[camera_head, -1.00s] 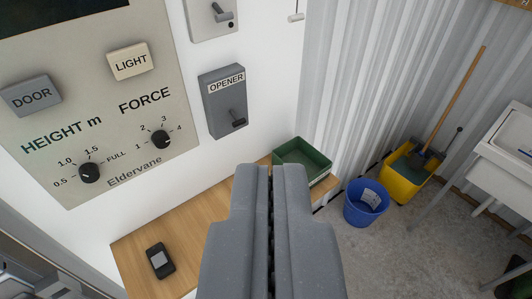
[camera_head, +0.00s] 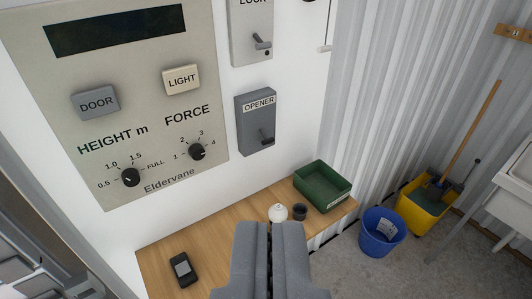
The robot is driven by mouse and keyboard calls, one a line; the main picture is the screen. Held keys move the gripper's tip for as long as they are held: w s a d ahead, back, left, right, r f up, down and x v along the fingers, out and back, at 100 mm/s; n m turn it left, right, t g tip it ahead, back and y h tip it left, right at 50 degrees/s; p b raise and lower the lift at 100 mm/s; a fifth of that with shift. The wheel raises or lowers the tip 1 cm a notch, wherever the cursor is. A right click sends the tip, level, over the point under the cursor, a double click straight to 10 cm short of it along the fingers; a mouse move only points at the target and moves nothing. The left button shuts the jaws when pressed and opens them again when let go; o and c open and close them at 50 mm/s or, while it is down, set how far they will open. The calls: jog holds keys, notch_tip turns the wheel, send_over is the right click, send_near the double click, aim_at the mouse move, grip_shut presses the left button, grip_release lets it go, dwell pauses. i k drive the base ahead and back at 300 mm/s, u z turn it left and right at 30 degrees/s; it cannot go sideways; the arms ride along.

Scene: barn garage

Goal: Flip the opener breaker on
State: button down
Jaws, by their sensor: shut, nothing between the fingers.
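The opener breaker is a grey wall box (camera_head: 256,122) labelled OPENER, on the white wall right of the control panel. Its dark toggle lever (camera_head: 266,138) sits low on the box's face and points down and right. I cannot tell from the lever alone whether it is on or off. My gripper (camera_head: 270,228) is at the bottom centre, its two grey fingers shut together with nothing between them. It is below the breaker in the picture and apart from it.
The Eldervane panel (camera_head: 125,95) has DOOR and LIGHT buttons and two knobs. A LOCK switch box (camera_head: 250,28) is above the breaker. The wooden shelf (camera_head: 220,236) below holds a handheld device (camera_head: 182,269), a white round item (camera_head: 278,213), a dark cup (camera_head: 300,212) and a green bin (camera_head: 322,187).

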aim_at(266, 141)
jog(key=u, duration=0.05)
jog(key=i, duration=0.9)
jog(key=z, duration=0.1)
